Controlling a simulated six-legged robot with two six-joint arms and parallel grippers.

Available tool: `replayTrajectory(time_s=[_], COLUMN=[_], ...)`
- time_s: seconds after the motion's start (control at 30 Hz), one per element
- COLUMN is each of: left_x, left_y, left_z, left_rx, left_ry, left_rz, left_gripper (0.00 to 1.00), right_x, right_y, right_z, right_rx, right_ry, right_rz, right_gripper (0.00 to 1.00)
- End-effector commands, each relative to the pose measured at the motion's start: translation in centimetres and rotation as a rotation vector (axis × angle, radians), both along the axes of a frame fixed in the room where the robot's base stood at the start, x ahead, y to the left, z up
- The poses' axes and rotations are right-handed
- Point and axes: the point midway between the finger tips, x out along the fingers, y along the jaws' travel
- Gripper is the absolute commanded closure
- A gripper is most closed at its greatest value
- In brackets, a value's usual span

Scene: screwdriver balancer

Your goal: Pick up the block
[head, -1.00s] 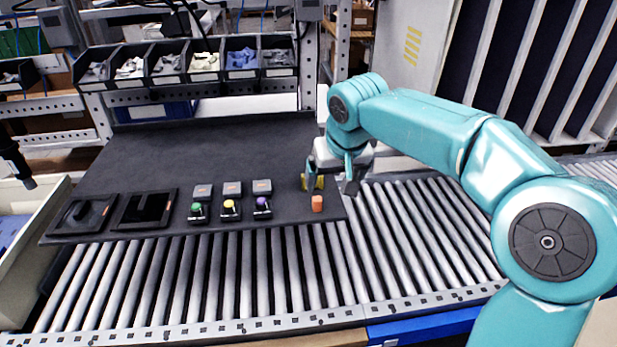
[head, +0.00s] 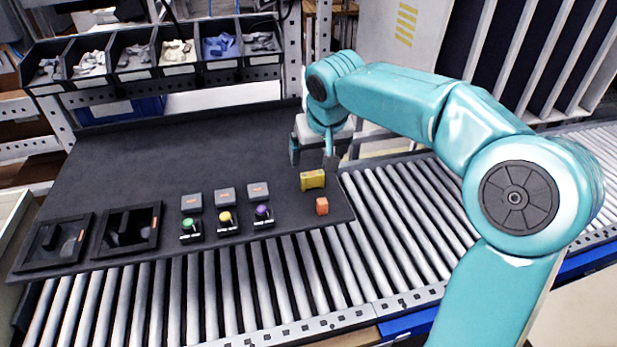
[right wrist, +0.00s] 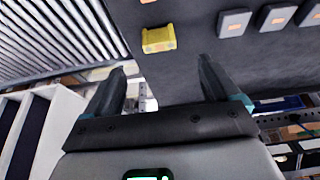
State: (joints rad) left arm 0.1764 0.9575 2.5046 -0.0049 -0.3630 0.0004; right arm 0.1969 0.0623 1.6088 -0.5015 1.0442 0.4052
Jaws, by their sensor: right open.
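A yellow block (head: 312,180) lies on the dark mat near its right end. My left gripper is not in view.
Green, yellow and purple knobs (head: 225,218) and grey boxes (head: 223,197) stand left of the blocks. Two black trays (head: 127,230) lie at the mat's left end. Rollers (head: 215,290) run along the front and right. Parts bins (head: 175,50) stand behind; the mat's middle is clear.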

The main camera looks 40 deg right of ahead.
Motion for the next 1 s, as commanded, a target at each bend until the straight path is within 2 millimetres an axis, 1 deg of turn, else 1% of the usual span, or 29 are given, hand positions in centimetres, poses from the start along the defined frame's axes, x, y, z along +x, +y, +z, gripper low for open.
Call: replayTrajectory(time_s=[0.03,0.1,0.2,0.37,0.47,0.6,0.7,0.8,1.0], left_x=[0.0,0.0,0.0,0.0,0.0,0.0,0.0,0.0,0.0], left_y=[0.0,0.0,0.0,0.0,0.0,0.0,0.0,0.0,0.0], left_z=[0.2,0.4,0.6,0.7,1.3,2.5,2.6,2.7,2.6], left_rx=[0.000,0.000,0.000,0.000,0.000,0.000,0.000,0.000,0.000], left_ry=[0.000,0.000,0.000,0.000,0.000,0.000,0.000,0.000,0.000], left_rz=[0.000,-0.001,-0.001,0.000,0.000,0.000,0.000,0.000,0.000], left_gripper=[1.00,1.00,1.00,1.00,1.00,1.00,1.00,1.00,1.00], right_x=[0.2,0.7,1.4,2.0,2.4,3.6,4.1,4.4,4.5], right_y=[-0.2,-0.5,-0.8,-1.0,-1.2,-1.8,-2.0,-2.1,-2.2], right_z=[-1.2,-2.6,-4.2,-5.5,-6.2,-8.1,-9.5,-10.2,-10.3], right_rx=[0.001,0.001,0.001,0.000,0.001,0.002,0.001,0.002,0.001], right_ry=[0.006,0.005,0.004,0.001,0.003,0.006,0.003,0.000,-0.002], right_rz=[-0.001,-0.002,-0.001,0.001,0.000,0.000,0.000,-0.001,-0.001], right_gripper=[0.11,0.11,0.11,0.11,0.11,0.11,0.11,0.11,0.11])
